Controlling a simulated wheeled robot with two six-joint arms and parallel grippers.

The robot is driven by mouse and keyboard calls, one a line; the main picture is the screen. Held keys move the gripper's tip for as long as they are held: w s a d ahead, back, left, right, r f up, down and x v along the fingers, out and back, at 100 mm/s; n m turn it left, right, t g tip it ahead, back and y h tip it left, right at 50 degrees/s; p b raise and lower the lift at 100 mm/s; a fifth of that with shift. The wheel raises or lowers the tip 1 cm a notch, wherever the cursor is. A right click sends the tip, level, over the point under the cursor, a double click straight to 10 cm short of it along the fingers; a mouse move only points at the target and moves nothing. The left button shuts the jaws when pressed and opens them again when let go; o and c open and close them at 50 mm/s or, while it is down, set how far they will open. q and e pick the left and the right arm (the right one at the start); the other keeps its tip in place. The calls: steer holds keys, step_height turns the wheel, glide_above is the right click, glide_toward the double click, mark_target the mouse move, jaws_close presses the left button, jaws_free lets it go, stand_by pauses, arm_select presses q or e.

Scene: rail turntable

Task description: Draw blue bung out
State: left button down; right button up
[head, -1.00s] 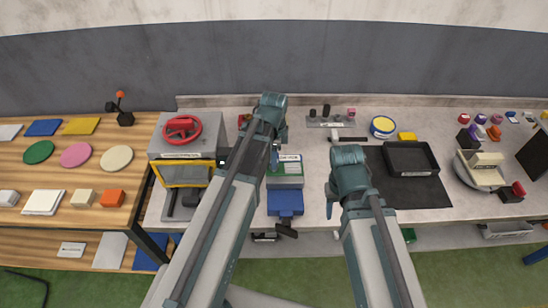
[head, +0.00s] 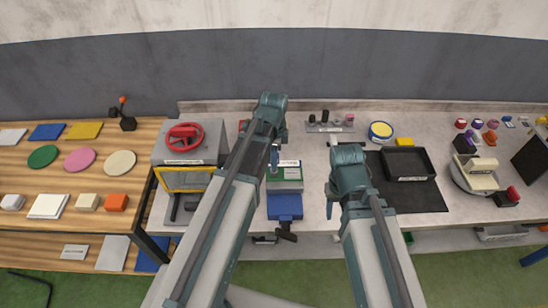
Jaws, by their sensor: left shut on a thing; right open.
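My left gripper (head: 274,158) points down at the back edge of a green and white block (head: 286,176) at the middle of the bench. It is shut on a small blue piece, apparently the blue bung, mostly hidden by the gripper and arm. I cannot tell whether the piece is clear of what is under it. My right gripper (head: 331,205) is open, over the bare bench to the right of the block; its fingers are small and partly covered by its wrist.
A blue vise-like clamp (head: 285,206) stands in front of the block. A grey box with a red handwheel (head: 185,135) is to the left. A black tray (head: 408,163) on a dark mat is to the right. A small rack (head: 328,124) stands behind.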

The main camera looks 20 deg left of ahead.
arm_select(q)
steer(key=shift+r+p, duration=1.4)
steer(key=shift+r, duration=0.15)
step_height(320, 180, up, 5)
steer(key=p, duration=0.5)
steer(key=shift+f, duration=0.15)
